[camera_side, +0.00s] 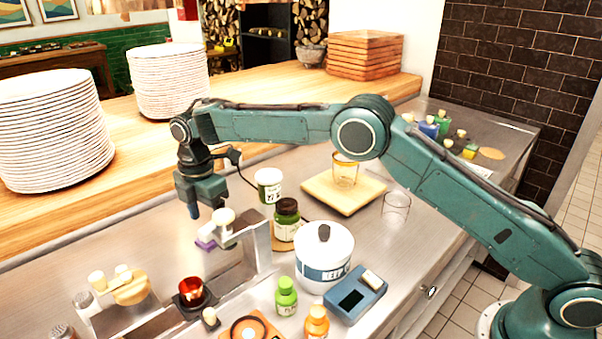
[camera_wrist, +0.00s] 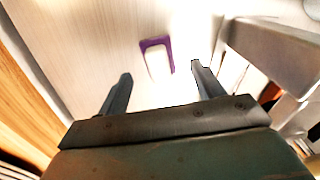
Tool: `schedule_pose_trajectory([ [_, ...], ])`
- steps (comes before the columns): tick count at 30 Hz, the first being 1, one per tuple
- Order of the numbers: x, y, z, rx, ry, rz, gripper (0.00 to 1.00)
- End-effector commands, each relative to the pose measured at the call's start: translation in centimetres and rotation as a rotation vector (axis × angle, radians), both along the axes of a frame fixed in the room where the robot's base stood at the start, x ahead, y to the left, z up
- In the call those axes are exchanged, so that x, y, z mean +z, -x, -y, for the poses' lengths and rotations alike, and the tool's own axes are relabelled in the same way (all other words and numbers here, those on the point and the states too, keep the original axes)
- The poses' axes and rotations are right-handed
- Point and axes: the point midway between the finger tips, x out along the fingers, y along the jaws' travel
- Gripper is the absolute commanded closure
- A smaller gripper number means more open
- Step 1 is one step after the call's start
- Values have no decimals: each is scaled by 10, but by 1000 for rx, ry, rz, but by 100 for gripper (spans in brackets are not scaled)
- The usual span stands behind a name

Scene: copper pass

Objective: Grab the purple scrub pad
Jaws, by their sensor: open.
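The purple scrub pad (camera_wrist: 153,42) shows in the wrist view as a small purple shape with a white middle, on a pale surface. It lies a little beyond my fingertips, roughly centred between them. In the side view a bit of purple (camera_side: 206,244) shows just below and right of my gripper (camera_side: 194,212), partly hidden by a pale object. My gripper points down above the steel counter. In the wrist view my gripper (camera_wrist: 160,71) has its two fingers wide apart with nothing between them. It appears apart from the pad.
A steel divider (camera_side: 262,245) stands right of the gripper. A white pot (camera_side: 323,256), a dark jar (camera_side: 286,218) and a blue scale (camera_side: 357,294) stand further right. A red cup (camera_side: 191,290) is in front. A wooden ledge with plate stacks (camera_side: 168,82) runs behind.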

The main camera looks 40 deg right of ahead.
Motion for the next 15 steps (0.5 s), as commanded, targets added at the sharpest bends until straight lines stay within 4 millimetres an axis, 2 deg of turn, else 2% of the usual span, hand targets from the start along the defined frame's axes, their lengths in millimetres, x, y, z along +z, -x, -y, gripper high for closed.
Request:
schedule_pose_trajectory([
  [9,-36,-1,-1,0,2,-3,33],
  [15,-44,-1,-1,0,1,0,33],
])
